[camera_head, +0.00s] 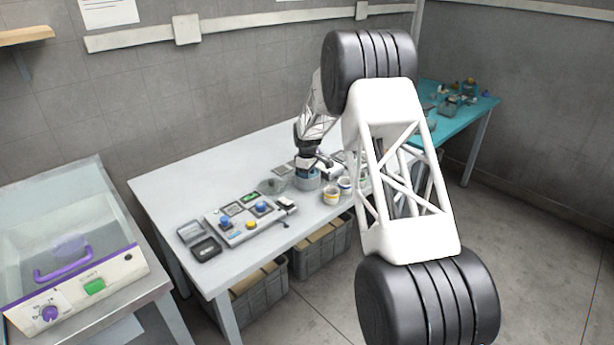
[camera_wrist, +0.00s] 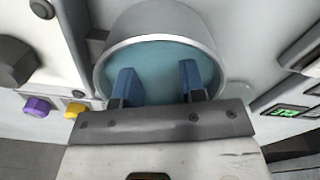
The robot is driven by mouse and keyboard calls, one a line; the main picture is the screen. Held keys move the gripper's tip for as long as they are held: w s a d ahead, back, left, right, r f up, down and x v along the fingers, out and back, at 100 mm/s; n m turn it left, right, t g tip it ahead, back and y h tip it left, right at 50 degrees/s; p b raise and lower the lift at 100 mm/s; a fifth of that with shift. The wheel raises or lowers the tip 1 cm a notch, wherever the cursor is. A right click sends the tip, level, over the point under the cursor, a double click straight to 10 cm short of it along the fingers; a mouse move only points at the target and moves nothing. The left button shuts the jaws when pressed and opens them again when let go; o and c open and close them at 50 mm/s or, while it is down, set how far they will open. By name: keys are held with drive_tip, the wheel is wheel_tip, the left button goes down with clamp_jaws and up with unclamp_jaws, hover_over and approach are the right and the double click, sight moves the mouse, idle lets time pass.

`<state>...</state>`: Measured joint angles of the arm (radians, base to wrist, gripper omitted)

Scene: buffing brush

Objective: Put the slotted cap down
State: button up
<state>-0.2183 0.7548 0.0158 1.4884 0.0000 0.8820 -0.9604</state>
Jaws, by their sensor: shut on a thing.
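My gripper (camera_wrist: 157,76) shows in the wrist view with its two blue fingers set apart against the teal face of a wide round grey-rimmed piece, which I take to be the slotted cap (camera_wrist: 155,57). I cannot make out its slots or exactly how the fingers bear on it. In the head view my gripper (camera_head: 309,163) points down over the table, at a round grey-blue piece (camera_head: 307,182). I cannot tell there whether this is the cap itself or something under it, nor whether there is a gap beneath.
The table's back left is clear. A teal table (camera_head: 460,122) stands behind.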

drive_tip(key=shift+f, duration=0.15)
drive_tip(key=o, duration=0.6)
wheel_tip(320, 180, up, 12)
drive_tip(key=shift+r, duration=0.2)
idle(1.0)
